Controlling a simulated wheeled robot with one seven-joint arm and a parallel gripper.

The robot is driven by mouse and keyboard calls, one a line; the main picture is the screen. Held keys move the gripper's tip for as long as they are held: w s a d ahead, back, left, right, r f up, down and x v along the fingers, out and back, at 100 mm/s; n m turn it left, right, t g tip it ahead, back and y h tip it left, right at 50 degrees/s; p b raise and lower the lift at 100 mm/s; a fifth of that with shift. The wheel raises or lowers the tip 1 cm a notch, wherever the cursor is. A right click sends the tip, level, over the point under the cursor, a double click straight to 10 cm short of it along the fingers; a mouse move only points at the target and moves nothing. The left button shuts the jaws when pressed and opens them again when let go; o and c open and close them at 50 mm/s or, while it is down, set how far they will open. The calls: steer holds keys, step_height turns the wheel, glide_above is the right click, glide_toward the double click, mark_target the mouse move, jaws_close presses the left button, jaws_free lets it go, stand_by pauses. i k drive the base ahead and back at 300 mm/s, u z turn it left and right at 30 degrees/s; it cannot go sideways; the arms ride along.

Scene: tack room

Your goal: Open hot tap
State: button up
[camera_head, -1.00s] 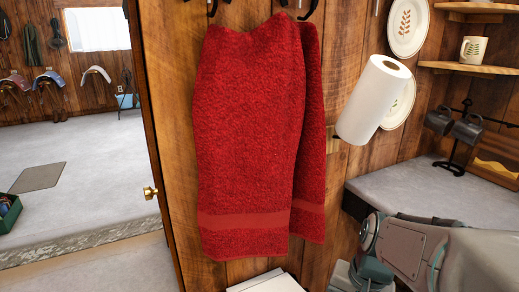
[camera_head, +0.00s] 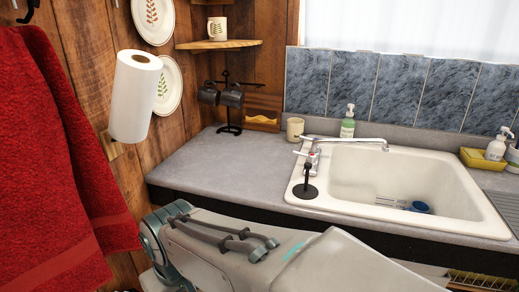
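The tap (camera_head: 314,160) stands at the back left corner of the white sink (camera_head: 345,207). Its long silver spout reaches right over the basin. Short lever handles show at the tap's base, with a small red mark near them. They are too small to tell which is hot or whether it is open, and no water stream is visible. My arm crosses the bottom of the view in front of the counter. My gripper is not in view.
A black plunger-like item (camera_head: 307,182) stands on the sink rim before the tap. A cup (camera_head: 295,129) and soap bottle (camera_head: 348,122) stand behind. A blue item (camera_head: 419,207) lies in the basin. The counter (camera_head: 210,163) is clear at left; a red towel (camera_head: 50,170) hangs nearby.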

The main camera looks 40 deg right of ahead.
mark_target(311, 157)
steer(key=z, duration=1.75)
steer(key=k, duration=0.6)
steer(key=u, duration=0.45)
steer(key=i, duration=1.45)
steer(key=z, duration=0.2)
